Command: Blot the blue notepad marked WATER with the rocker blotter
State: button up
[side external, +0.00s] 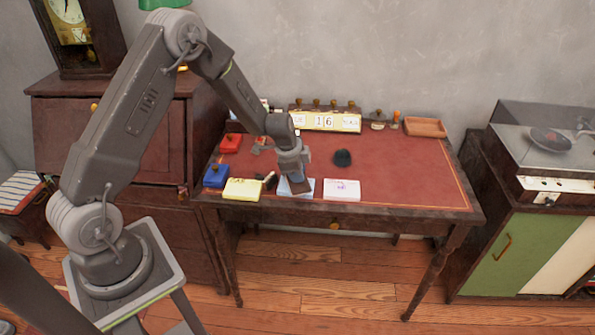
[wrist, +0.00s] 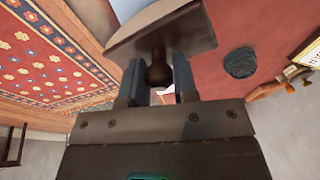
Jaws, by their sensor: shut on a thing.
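The rocker blotter (wrist: 165,32) is a dark wooden block with a round knob, filling the upper middle of the wrist view. My gripper (wrist: 160,84) is shut on the knob. In the side external view my gripper (side external: 294,172) points down at the desk's front edge, with the brown blotter (side external: 301,186) under it. The pale blue notepad (side external: 284,189) lies beneath, mostly covered by the blotter. The blotter looks to be on or just above the pad; I cannot tell if they touch. The pad's marking is not readable.
A yellow notepad (side external: 241,189) lies left of the blue one and a whitish notepad (side external: 342,190) right of it. A dark lump (side external: 342,158) sits behind. Blue (side external: 216,175) and red (side external: 230,143) boxes stand at left. A calendar (side external: 325,120) stands at back. The desk's right side is clear.

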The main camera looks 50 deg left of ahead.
jog(key=shift+a, duration=0.1)
jog(key=shift+w+a+f+g+h, duration=0.2)
jog(key=shift+a+g+h, duration=0.3)
jog(key=shift+h, duration=0.6)
jog(key=shift+w+a+r+n+g+h, duration=0.1)
jog(key=shift+w+a+n+g+h, duration=0.15)
jog(key=shift+h, duration=0.3)
jog(key=shift+a+r+n+g+h, duration=0.15)
jog(key=shift+a+h, duration=0.2)
jog(key=shift+h, duration=0.2)
jog(key=shift+d, duration=0.1)
jog(key=shift+s+d+f+t+y, duration=0.1)
jog(key=shift+s+d+t+y, duration=0.15)
jog(key=shift+y, duration=0.3)
jog(key=shift+d+t+y, duration=0.15)
jog(key=shift+d+y, duration=0.15)
jog(key=shift+y, duration=0.25)
jog(key=shift+s+d+m+t+y, duration=0.25)
jog(key=shift+d+m+t+y, duration=0.25)
jog(key=shift+y, duration=0.6)
